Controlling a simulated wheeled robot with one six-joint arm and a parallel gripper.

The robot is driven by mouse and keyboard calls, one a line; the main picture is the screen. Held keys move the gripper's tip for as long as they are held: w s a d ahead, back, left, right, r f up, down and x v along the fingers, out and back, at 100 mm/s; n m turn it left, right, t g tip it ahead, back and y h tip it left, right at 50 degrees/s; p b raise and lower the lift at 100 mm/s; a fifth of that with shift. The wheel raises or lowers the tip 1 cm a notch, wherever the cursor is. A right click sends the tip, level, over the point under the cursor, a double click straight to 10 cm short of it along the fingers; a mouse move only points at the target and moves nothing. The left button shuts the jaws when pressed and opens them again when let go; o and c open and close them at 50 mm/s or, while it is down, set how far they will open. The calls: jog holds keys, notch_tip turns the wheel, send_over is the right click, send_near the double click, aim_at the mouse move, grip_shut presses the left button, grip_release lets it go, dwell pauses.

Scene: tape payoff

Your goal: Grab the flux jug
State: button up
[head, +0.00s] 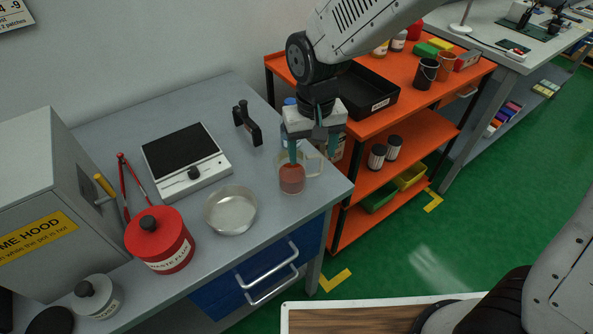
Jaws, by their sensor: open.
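The flux jug (291,180) is a clear jug with reddish-brown liquid in its lower part. It stands near the right corner of the grey bench, with its handle (316,163) on the right side. My gripper (306,153) points down from above at the jug's upper part, with its teal fingers apart. The left finger overlaps the jug's rim in the picture, and the right finger is near the handle. I cannot tell whether either finger touches the jug. The far side of the rim is partly hidden by the gripper.
A metal dish (231,211), a red waste flux can (161,243) and a hotplate (186,163) stand to the left on the grey bench (262,251). A black-handled tool (247,124) is behind. An orange shelf cart (377,182) is close on the right.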

aim_at(314, 173)
jog(key=f, duration=0.5)
jog(key=shift+s+d, duration=0.15)
jog(key=shift+d, duration=0.1)
jog(key=c, duration=1.3)
jog(key=shift+r, duration=0.2)
jog(key=shift+r, duration=1.35)
jog(key=shift+s+r, duration=0.1)
jog(key=shift+r, duration=0.25)
jog(key=s, duration=0.5)
jog(key=s+r, duration=0.1)
jog(key=s, duration=0.9)
jog(key=shift+s+d+r, duration=0.15)
jog(key=shift+s+d, duration=0.15)
jog(key=shift+s, duration=0.1)
dwell(0.4)
